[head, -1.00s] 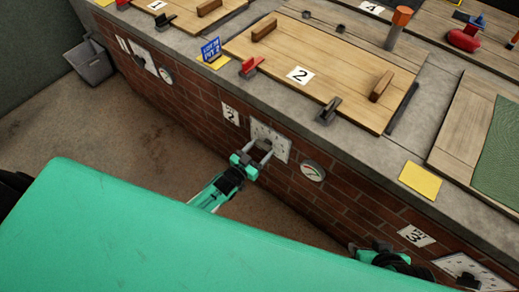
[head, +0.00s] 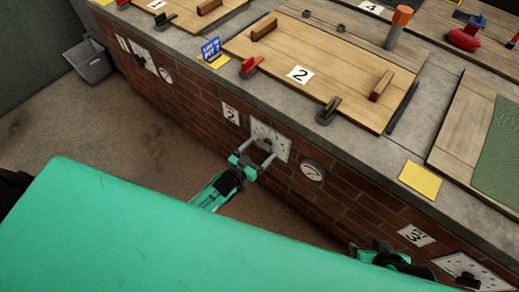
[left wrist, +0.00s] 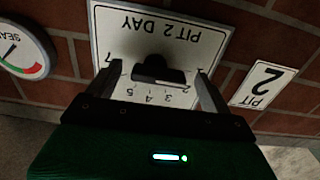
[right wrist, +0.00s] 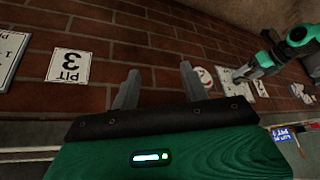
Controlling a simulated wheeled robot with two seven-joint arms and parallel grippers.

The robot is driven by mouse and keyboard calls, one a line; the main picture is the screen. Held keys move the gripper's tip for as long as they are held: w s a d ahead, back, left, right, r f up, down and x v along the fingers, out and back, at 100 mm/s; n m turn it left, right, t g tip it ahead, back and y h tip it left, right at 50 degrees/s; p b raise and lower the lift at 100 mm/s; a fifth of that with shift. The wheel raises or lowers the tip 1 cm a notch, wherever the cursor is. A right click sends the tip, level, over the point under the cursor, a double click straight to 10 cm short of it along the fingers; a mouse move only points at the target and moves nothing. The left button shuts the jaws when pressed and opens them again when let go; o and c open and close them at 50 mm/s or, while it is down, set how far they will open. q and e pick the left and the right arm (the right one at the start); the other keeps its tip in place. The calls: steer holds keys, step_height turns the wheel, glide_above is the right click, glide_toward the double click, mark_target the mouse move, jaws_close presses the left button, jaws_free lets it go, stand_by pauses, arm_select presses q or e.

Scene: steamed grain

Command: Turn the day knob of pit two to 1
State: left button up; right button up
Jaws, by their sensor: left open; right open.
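The pit two day panel (head: 283,139) is a white plate on the brick wall. It shows upside down in the left wrist view, lettered "PIT 2 DAY" (left wrist: 160,30), with numbers around its dark knob (left wrist: 158,72). The knob's bar lies roughly level there, with the 7 at left and the 1 (left wrist: 200,70) at right by a fingertip. Where its pointer aims I cannot tell. My left gripper (head: 264,147) is open, one finger on each side of the knob, with gaps visible. My right gripper (right wrist: 158,80) is open and empty, facing the wall near the pit 3 sign (right wrist: 70,66).
A round gauge (head: 312,171) sits right of the panel and a "PIT 2" sign (head: 230,113) left of it. Above is the counter with a wooden lid (head: 330,75) marked 2 and a yellow card (head: 420,180). A grey bin (head: 90,62) stands at far left.

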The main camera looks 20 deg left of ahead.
arm_select(q)
steer(key=p+v, duration=0.1)
steer(key=v, duration=1.2)
arm_select(e)
steer(key=shift+s+d+g+h, duration=0.4)
steer(key=shift+s+d+g, duration=0.3)
steer(key=shift+d, duration=0.2)
arm_select(q)
steer(key=shift+r, duration=0.1)
